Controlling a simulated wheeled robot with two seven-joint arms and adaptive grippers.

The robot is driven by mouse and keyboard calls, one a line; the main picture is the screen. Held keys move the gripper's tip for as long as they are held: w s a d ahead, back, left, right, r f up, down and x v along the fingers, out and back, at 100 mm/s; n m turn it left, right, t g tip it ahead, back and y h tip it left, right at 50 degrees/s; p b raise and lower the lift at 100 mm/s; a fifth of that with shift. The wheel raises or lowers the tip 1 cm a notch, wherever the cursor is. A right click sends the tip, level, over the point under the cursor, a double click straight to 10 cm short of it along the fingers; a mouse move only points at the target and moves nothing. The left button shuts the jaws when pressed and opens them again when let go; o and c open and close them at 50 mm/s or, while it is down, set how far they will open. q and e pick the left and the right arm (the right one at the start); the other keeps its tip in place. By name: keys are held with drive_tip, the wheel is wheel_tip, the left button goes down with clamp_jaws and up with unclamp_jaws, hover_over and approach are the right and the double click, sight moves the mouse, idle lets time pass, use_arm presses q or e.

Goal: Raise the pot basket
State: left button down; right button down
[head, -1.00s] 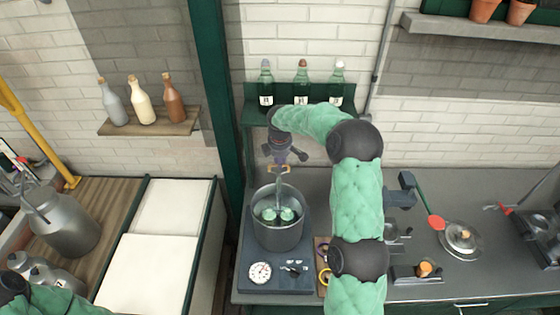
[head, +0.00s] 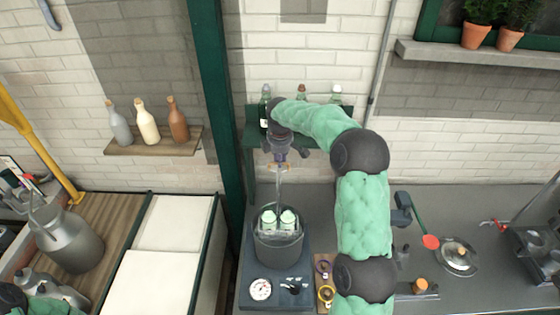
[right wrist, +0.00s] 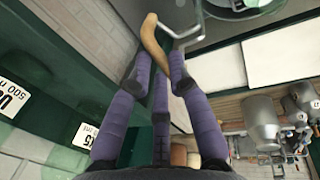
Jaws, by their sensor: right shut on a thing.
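The grey pot (head: 278,252) stands on a dark base with a round dial. The wire basket (head: 279,226) holds two pale-green-topped glass jars (head: 288,220) and shows above the pot's rim; its lower part is hidden inside the pot. Its upright handle (head: 280,190) rises to my right gripper (head: 279,163). My right gripper is shut on the handle's tan grip, which shows between the purple fingers in the right wrist view (right wrist: 153,45). My left arm shows only at the lower left corner; its gripper is out of view.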

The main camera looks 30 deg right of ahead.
drive_tip(key=shift+r, duration=0.15)
drive_tip(key=c, duration=1.2)
unclamp_jaws()
drive_tip(key=shift+o, duration=0.2)
wheel_tip(320, 180, up, 12)
drive_tip(key=s+a, duration=0.1)
drive_tip(key=s, duration=0.1)
drive_tip(key=shift+f, duration=0.2)
drive_tip(key=shift+f, duration=0.1)
